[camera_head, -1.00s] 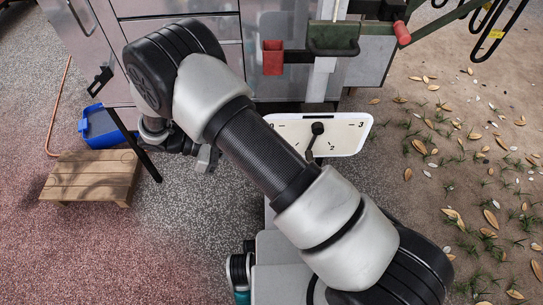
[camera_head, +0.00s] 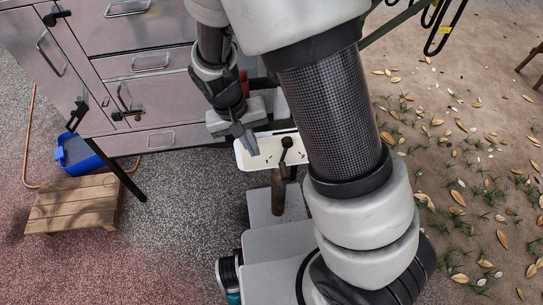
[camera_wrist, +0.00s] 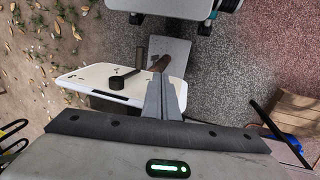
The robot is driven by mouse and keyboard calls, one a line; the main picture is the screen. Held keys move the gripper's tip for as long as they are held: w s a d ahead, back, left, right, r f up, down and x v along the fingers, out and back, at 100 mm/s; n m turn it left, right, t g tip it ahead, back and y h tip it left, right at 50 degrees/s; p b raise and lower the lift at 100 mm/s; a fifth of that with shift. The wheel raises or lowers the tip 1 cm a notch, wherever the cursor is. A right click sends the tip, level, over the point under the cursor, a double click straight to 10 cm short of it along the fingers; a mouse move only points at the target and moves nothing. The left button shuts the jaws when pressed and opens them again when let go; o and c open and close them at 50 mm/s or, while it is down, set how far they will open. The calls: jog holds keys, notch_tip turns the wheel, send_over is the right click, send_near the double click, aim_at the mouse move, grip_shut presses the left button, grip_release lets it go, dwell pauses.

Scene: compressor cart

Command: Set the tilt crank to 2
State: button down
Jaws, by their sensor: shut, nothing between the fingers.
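The white dial plate (camera_head: 262,154) of the tilt crank stands low in front of the cabinet; my arm hides its right end. The dark crank hub (camera_head: 287,142) sits on it, with its arm pointing down. A brown cylinder (camera_head: 278,190) shows below the crank, probably its grip. My gripper (camera_head: 250,144) is shut and empty at the plate's left part. In the wrist view, the plate (camera_wrist: 90,80), crank (camera_wrist: 122,82) and brown cylinder (camera_wrist: 161,63) lie beyond the shut fingertips (camera_wrist: 164,78). The fingertips appear close to the cylinder; I cannot tell whether they touch. The dial's numbers are not readable now.
A metal cabinet (camera_head: 150,90) with drawers and handles stands behind. A blue bin (camera_head: 78,152) and a wooden step (camera_head: 75,203) are at left. Gravel floor (camera_head: 180,200) is open between the step and the dial. Leaves litter the ground at right.

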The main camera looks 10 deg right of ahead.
jog(key=b, duration=0.2)
send_near(282, 171)
jog(key=a+f, duration=0.4)
jog(key=f, duration=0.1)
jog(key=d, duration=0.1)
jog(key=d+f, duration=0.2)
jog(key=d, duration=0.1)
jog(key=shift+w+b, duration=0.1)
jog(key=shift+b, duration=0.25)
jog(key=shift+d+f+h+b, duration=0.35)
jog(key=shift+h+b, duration=0.2)
jog(key=shift+h, duration=0.25)
jog(key=shift+d+f+h+b, duration=0.35)
jog(key=shift+h+b, duration=0.2)
jog(key=shift+h, duration=0.25)
jog(key=shift+d+h+b, duration=0.35)
jog(key=shift+d+h, duration=0.35)
jog(key=shift+h, duration=0.45)
jog(key=shift+d+h+b, duration=0.35)
jog(key=shift+d+h, duration=0.35)
jog(key=shift+h, duration=0.45)
jog(key=shift+f, duration=0.1)
